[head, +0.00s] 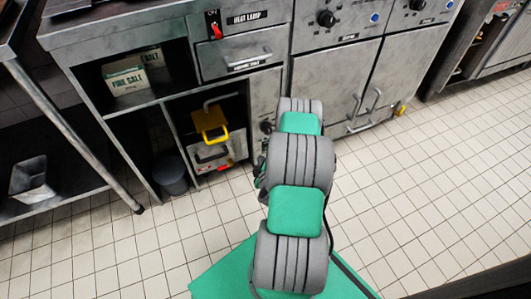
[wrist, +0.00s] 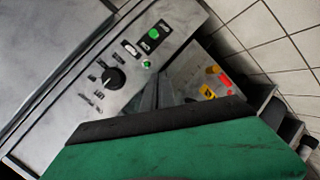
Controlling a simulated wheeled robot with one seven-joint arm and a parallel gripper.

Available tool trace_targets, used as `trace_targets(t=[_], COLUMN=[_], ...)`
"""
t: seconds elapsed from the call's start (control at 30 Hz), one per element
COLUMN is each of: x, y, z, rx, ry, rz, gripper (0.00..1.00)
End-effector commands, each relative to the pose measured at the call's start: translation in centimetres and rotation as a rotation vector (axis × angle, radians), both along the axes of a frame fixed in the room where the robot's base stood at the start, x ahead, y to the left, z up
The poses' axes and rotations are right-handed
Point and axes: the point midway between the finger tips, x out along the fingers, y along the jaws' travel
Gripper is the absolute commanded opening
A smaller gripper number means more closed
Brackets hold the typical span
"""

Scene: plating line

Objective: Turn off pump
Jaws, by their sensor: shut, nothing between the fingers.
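In the wrist view, a steel control panel (wrist: 75,125) carries a black dial (wrist: 112,78), a lit green button (wrist: 153,33), a pale switch (wrist: 131,48) and a small green light (wrist: 146,64). In the head view my arm hides the gripper. A metal unit with a yellow handle (head: 210,122) sits in the lower cabinet bay; its front also shows in the wrist view (wrist: 190,68).
A red switch (head: 213,25) sits beside the heat lamp label. A fire salt box (head: 124,77) stands on the left shelf. A dark bucket (head: 169,173) is below. Cabinet doors (head: 335,75) are right of my arm. The tiled floor (head: 430,190) is clear at right.

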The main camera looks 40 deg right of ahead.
Motion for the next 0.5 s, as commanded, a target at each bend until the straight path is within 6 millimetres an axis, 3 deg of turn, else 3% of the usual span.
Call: trace_targets(t=[0.47,0.5], x=[7.6,6.9], y=[-4.1,-5.0], z=[-4.6,-5.2], rx=[-0.003,0.002], ry=[-0.002,0.000], rz=[0.003,-0.008], gripper=[0.00,0.00])
